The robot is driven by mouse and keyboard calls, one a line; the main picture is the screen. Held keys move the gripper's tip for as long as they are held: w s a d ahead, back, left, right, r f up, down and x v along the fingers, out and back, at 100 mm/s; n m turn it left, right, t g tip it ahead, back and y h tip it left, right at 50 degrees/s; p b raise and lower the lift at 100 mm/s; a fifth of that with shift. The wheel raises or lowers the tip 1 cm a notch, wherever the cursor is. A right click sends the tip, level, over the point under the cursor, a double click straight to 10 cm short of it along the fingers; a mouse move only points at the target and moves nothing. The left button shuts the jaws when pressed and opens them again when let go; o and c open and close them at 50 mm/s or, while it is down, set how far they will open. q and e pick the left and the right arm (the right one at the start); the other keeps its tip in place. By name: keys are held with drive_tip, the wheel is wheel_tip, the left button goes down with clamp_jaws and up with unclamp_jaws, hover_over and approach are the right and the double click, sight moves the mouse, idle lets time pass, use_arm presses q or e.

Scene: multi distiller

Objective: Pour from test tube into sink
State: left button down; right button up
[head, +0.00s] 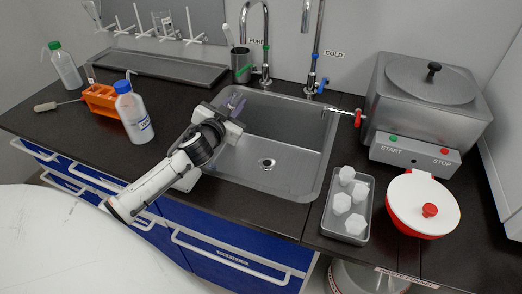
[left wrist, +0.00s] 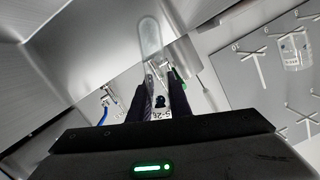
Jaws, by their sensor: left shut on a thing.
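My left gripper (head: 231,108) is over the left part of the steel sink (head: 295,158), near its left rim. It is shut on a clear test tube (head: 235,101), which shows faintly at the fingertips. In the left wrist view the tube's rounded, translucent end (left wrist: 150,38) sticks out beyond the two dark fingers of the gripper (left wrist: 158,82). I cannot tell whether liquid is in the tube or how far it is tilted. My right gripper is not in view.
A tap (head: 265,45) and a cold-water tap (head: 313,50) stand behind the sink. A wash bottle (head: 133,115) and an orange rack (head: 101,98) are to the left. A metal tray (head: 345,235) and a steel distiller (head: 425,105) are to the right. The sink basin is clear.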

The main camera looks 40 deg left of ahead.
use_arm(q)
drive_tip(key=m, duration=0.2)
drive_tip(key=m+p, duration=0.1)
drive_tip(key=m, duration=0.1)
drive_tip(key=m+y, duration=0.1)
drive_tip(key=m, duration=0.1)
drive_tip(key=shift+d+r+p, duration=0.25)
drive_tip(key=shift+d+p, duration=0.05)
idle(0.4)
drive_tip(key=shift+a+r+m+t+y+p, duration=0.1)
drive_tip(key=shift+r+m+t+y+p, duration=0.1)
drive_tip(key=shift+r+m+p, duration=0.4)
drive_tip(key=shift+a+r+m+t+y+p, duration=0.1)
drive_tip(key=shift+r+m+y+p, duration=0.1)
drive_tip(key=shift+m+p, duration=0.65)
idle(0.3)
drive_tip(key=shift+w+d+f+m, duration=0.15)
drive_tip(key=shift+d+f+m, duration=0.1)
drive_tip(key=shift+d+m, duration=0.4)
idle(0.5)
drive_tip(key=shift+f+m, duration=0.35)
drive_tip(key=shift+m, duration=0.65)
drive_tip(key=shift+r+m+t+y, duration=0.3)
drive_tip(key=shift+r+m, duration=0.2)
drive_tip(key=shift+m, duration=0.3)
idle(0.6)
drive_tip(key=shift+f, duration=0.1)
